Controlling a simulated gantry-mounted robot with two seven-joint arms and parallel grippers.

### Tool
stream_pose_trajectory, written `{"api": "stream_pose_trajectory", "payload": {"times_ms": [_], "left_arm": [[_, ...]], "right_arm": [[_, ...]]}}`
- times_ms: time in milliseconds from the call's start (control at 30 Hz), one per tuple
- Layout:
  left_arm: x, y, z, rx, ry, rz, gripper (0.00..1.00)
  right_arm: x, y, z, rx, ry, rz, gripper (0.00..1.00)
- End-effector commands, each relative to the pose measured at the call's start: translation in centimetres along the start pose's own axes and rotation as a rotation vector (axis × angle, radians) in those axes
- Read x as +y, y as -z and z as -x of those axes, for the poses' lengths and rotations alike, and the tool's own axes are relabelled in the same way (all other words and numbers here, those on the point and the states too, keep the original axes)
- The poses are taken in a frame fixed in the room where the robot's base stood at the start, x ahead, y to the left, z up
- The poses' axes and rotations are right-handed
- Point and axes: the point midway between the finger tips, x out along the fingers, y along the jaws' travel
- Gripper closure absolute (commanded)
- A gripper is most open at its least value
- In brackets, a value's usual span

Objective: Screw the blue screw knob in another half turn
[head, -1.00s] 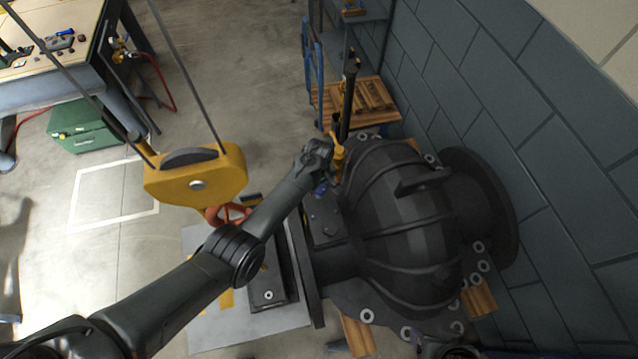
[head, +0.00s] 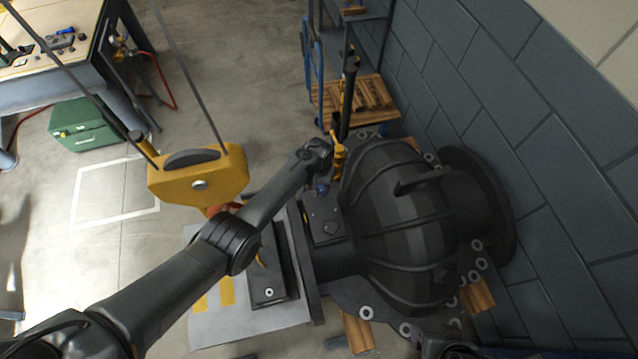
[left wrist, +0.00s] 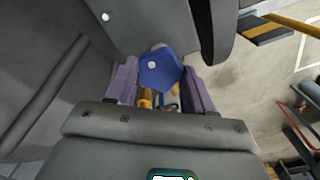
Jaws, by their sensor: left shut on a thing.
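The blue screw knob (left wrist: 160,72) shows in the left wrist view between the two purple fingers of my left gripper (left wrist: 160,86). The fingers are shut on it from both sides. In the head view the knob (head: 321,189) is a small blue spot at the upper left edge of the dark casing (head: 400,215). My left gripper (head: 323,172) is at the knob there, largely hidden by my wrist. My right gripper does not show clearly in either view.
A yellow crane hook block (head: 198,184) hangs on cables left of my left arm. A yellow fitting (head: 338,152) stands close beside my wrist. A grey tiled wall (head: 540,190) bounds the right side. Open floor lies left, around a green box (head: 85,125).

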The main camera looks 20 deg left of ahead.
Motion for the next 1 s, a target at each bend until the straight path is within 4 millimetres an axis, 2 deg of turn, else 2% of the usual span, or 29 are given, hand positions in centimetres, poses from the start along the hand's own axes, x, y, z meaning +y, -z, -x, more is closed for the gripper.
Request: {"api": "stream_pose_trajectory", "payload": {"times_ms": [300,700,733,867,1000], "left_arm": [[-0.01,-0.02,-0.04,0.0,0.0,-0.075,0.78],[-0.02,-0.02,-0.06,0.0,0.0,-0.078,0.78],[-0.03,-0.02,-0.06,0.0,0.0,-0.078,0.45],[-0.02,-0.02,-0.05,0.0,0.0,-0.078,0.25],[-0.02,-0.02,-0.04,0.0,0.0,-0.078,0.22]], "right_arm": [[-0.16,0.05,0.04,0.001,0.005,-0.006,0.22],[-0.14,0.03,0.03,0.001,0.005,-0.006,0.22],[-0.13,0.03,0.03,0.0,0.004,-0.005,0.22],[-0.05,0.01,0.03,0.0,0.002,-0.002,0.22],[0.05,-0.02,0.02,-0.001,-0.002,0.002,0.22]]}}
